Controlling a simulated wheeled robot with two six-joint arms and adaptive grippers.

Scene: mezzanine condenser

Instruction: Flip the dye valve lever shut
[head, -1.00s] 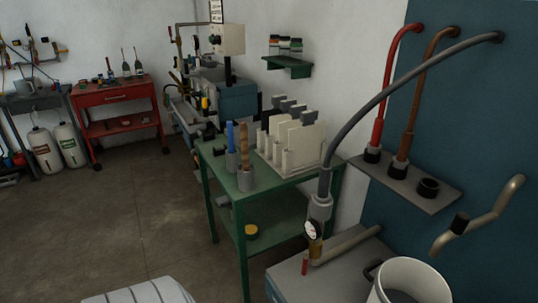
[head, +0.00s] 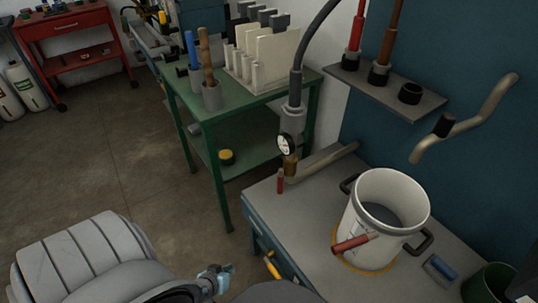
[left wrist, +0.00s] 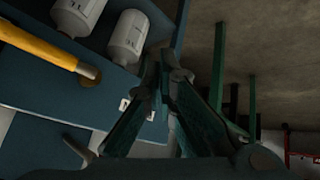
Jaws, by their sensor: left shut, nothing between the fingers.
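Two red-handled parts could be the dye valve lever; I cannot tell which is. A small red handle (head: 280,182) stands upright beside the brass fitting (head: 290,168) under the pressure gauge (head: 286,145) on the grey bench. A larger red handle (head: 351,244) sticks out at the front of the white pot (head: 362,215), tilted slightly up to the right. My left gripper (head: 217,276) is low, left of the bench and below its top, away from both handles. Its dark fingers (left wrist: 164,62) are shut and empty in the left wrist view. My right gripper is not visible.
A yellow handle (head: 272,266) is at the bench's front; a yellow bar (left wrist: 38,45) shows beside white bottles (left wrist: 128,36) in the left wrist view. A green table (head: 222,115) stands behind. A blue-handled item (head: 438,268) lies right of the pot. Floor left is open.

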